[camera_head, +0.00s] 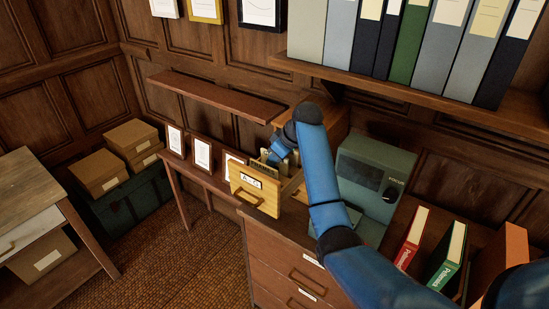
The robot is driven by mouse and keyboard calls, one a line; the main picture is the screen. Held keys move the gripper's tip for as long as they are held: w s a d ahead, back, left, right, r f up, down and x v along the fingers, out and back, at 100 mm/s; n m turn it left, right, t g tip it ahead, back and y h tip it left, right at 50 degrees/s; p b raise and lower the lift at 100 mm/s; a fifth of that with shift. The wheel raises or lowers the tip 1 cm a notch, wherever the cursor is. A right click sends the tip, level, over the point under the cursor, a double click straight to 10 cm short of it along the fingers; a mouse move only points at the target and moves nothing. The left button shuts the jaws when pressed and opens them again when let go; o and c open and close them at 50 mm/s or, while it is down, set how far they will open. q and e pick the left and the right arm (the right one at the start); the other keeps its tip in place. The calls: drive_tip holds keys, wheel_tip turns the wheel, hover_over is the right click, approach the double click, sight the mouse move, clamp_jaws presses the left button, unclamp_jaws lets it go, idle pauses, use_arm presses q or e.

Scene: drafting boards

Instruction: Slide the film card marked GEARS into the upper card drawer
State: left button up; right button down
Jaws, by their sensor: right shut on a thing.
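A pale wooden card drawer (254,195) stands pulled out above the dark chest, with a small label and a handle on its front. The tops of several cards (262,166) show inside it. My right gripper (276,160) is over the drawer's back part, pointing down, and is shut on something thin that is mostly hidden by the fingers. It looks like a film card, but no GEARS marking can be read. I cannot tell whether its lower edge is inside the drawer. My right arm hides much of the wooden card cabinet (300,101) behind. My left gripper is out of view.
A grey-green machine (368,175) stands right of my arm. Red and green binders (445,255) stand at the lower right. Framed cards (203,154) stand on a table at left. A wall shelf (215,97) and a binder shelf (420,95) hang above.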

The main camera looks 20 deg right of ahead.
drive_tip(key=shift+f, duration=0.2)
drive_tip(key=c, duration=1.1)
unclamp_jaws()
drive_tip(key=shift+r, duration=0.15)
drive_tip(key=shift+s+d+r, duration=0.25)
drive_tip(key=shift+r, duration=0.3)
drive_tip(key=b+v, duration=0.1)
drive_tip(key=v, duration=0.3)
drive_tip(key=shift+s+d+r, duration=0.1)
drive_tip(key=shift+r, duration=0.15)
drive_tip(key=p+v, duration=0.2)
drive_tip(key=v, duration=0.1)
drive_tip(key=shift+s+r+p, duration=0.1)
drive_tip(key=shift+r+p, duration=0.25)
drive_tip(key=shift+p, duration=0.05)
drive_tip(key=shift+s+d+r+p, duration=0.25)
drive_tip(key=shift+r+p, duration=0.15)
drive_tip(key=shift+p, duration=0.45)
